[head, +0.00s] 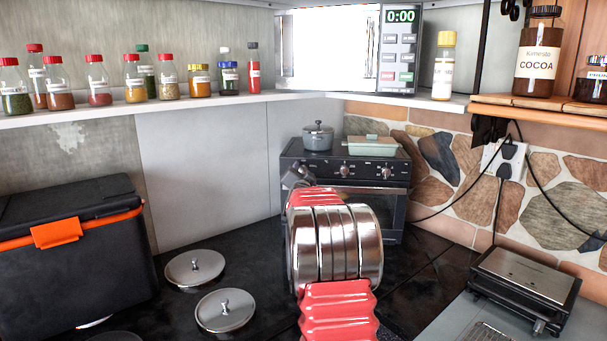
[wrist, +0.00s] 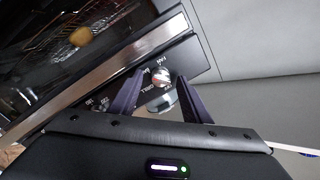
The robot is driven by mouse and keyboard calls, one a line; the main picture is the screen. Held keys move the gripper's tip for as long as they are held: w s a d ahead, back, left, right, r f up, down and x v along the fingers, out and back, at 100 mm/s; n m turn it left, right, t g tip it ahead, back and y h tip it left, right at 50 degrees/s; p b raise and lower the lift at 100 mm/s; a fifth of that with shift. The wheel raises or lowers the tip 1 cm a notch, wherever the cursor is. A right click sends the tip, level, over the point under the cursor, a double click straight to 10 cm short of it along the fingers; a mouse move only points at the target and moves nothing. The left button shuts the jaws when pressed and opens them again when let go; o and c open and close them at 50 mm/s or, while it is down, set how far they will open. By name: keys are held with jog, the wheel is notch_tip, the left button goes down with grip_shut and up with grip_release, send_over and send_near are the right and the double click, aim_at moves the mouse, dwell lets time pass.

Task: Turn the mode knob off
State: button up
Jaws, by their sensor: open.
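The toaster oven (head: 398,173) stands at the back corner, with several knobs along its black front panel. In the wrist view the mode knob (wrist: 160,80), silver with FAN and GRILL lettering around it, sits on the tilted-looking panel. My gripper (wrist: 162,76) is open, with one dark finger on each side of this knob. I cannot tell whether either finger touches it.
A grey pot (head: 318,137) and a pale green dish (head: 371,146) stand on the oven. Two lids (head: 195,268) lie on the black counter beside a black cooler (head: 70,250). A sandwich press (head: 525,285) is at right. Shelves with jars (head: 58,84) run above.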

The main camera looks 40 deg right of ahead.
jog(key=shift+w+d, duration=0.25)
jog(key=shift+d, duration=0.05)
jog(key=shift+c, duration=0.6)
jog(key=shift+f, duration=0.1)
jog(key=c, duration=0.9)
